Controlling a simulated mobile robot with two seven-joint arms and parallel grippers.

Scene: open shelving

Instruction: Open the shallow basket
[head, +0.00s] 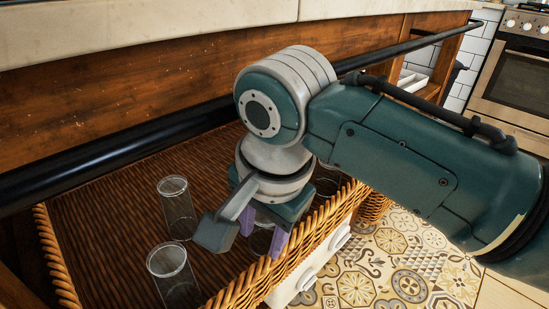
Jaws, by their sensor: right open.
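The shallow basket (115,205) is brown wicker with a lighter braided rim, and it sits under the counter. Its inside is visible, and it holds several clear glasses, among them one glass (177,207) and a nearer glass (173,274). My right gripper (263,245) points down at the basket's front rim, on the right side. Its purple fingers are apart and partly hidden by the wrist. I cannot tell whether they touch the rim. My left gripper is not in view.
A black rail (120,150) runs along the wooden counter front above the basket. A white drawer front (310,272) with handles lies below the rim. An oven (515,80) stands at the back right. The patterned tile floor (400,260) is clear.

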